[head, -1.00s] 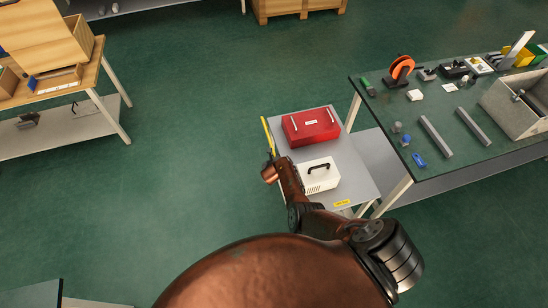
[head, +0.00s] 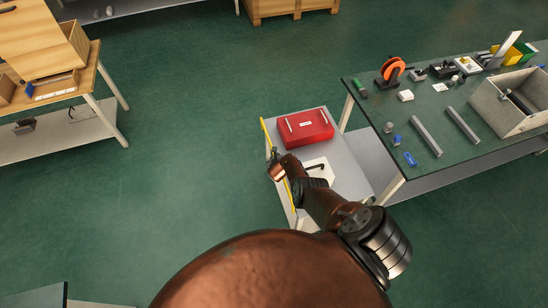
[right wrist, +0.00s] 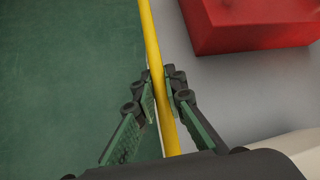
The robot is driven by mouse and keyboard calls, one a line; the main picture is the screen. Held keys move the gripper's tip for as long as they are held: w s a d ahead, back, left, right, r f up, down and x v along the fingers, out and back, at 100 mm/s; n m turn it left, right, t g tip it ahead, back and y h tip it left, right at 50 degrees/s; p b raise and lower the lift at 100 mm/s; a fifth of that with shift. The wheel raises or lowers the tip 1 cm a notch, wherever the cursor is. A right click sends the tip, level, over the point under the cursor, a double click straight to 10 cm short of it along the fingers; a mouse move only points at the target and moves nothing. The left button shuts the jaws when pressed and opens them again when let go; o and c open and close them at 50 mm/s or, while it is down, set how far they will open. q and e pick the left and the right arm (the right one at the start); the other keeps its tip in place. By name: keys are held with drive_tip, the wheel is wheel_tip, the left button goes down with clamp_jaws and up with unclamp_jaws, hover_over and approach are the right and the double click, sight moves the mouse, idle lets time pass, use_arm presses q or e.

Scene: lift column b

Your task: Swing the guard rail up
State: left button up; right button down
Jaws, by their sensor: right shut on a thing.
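The guard rail is a thin yellow bar (head: 266,136) along the left edge of the grey lift platform (head: 345,165). In the right wrist view the yellow rail (right wrist: 152,45) runs from the top edge down between my fingers. My right gripper (right wrist: 163,88) is shut on the rail, one finger on each side of it. In the head view my right gripper (head: 273,156) is at the platform's left side, and my forearm hides part of the rail. My left gripper is not in view.
A red case (head: 306,127) stands on the platform, and a white case (head: 319,169) is mostly hidden behind my arm. A green-topped workbench (head: 450,105) with tools stands close to the right. A wooden bench (head: 85,75) stands far left. The floor left of the platform is clear.

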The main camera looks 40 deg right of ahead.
drive_tip(key=shift+d, duration=0.25)
drive_tip(key=c, duration=2)
unclamp_jaws()
drive_tip(key=shift+s, duration=0.1)
drive_tip(key=shift+o, duration=0.2)
drive_tip(key=shift+a, duration=0.1)
drive_tip(key=shift+s, duration=0.1)
drive_tip(key=shift+s, duration=0.1)
drive_tip(key=shift+s+r, duration=0.1)
drive_tip(key=shift+r, duration=0.05)
drive_tip(key=shift+s+a+r, duration=0.15)
drive_tip(key=shift+s+a, duration=0.15)
drive_tip(key=shift+s, duration=0.05)
drive_tip(key=s+a, duration=0.6)
drive_tip(key=s, duration=0.3)
drive_tip(key=shift+s+a, duration=0.2)
drive_tip(key=shift+s, duration=0.05)
